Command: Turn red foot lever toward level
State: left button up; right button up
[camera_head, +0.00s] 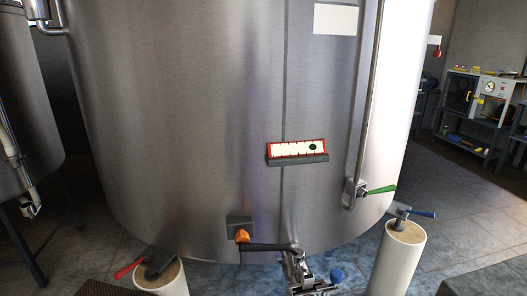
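The red foot lever (129,269) is at the lower left, sticking out left and slightly downward from a dark fitting (160,263) on top of a pale round foot post (172,282). The level (296,149) is a red-framed pale panel on a dark ledge on the front of the steel tank (200,120). A dark green round spot (312,147) sits right of the panel's middle.
A second pale post (397,262) with a blue lever (421,213) stands at the lower right. A green lever (380,190) is on a pipe valve. A black-handled outlet valve (295,268) is at the bottom middle. A shelf unit (478,110) stands far right.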

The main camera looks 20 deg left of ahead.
aim_at(127, 270)
jog(key=u, duration=0.4)
jog(key=k+j+u, duration=0.1)
jog(key=u, duration=0.25)
jog(key=j+u, duration=0.1)
jog(key=u, duration=0.3)
jog(key=j+u, duration=0.15)
jog(key=u, duration=0.2)
jog(key=k, duration=0.05)
